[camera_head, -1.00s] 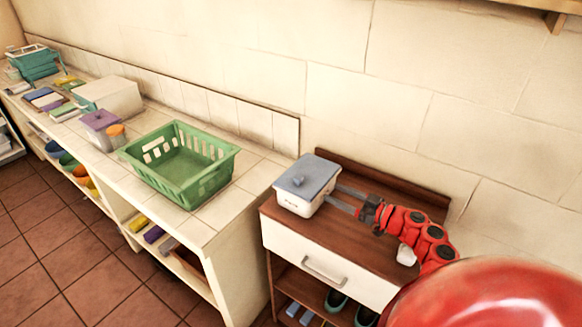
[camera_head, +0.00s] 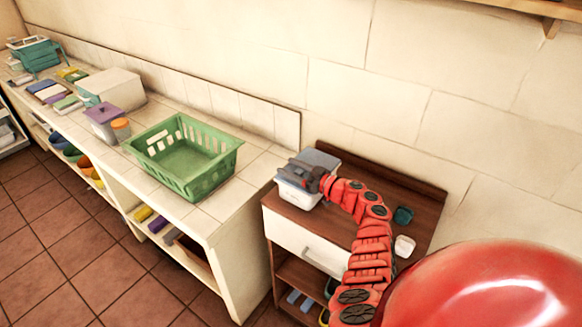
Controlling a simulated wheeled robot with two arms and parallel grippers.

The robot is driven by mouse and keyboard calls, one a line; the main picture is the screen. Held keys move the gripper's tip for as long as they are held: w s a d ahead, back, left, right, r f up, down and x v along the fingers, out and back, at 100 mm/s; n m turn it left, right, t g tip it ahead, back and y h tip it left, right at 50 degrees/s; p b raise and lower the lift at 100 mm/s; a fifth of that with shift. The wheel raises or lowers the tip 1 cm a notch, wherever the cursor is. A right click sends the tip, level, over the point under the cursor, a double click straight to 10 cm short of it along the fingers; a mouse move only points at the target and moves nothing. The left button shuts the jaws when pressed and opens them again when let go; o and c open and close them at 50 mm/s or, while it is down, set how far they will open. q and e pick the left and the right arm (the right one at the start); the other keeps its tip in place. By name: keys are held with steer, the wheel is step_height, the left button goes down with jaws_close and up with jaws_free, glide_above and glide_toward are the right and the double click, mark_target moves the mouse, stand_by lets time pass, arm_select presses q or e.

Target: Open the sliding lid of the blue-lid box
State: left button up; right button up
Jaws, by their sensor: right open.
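The blue-lid box (camera_head: 297,197) is white with a flat grey-blue sliding lid (camera_head: 320,158). It stands on the left of the wooden cabinet top. The lid looks to be on the box. My right gripper (camera_head: 288,174) is over the lid, its arm reaching in from the lower right. Its jaws are open at the lid's middle and hide the knob. I cannot tell whether the fingers touch the knob. My left gripper is not in view.
The wooden cabinet (camera_head: 345,205) has a white drawer and a raised back edge. A teal object (camera_head: 403,215) and a small white object (camera_head: 404,246) lie on its right. A green basket (camera_head: 186,190) stands on the tiled counter (camera_head: 232,200) to the left.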

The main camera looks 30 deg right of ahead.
jaws_close()
stand_by(0.3)
stand_by(1.1)
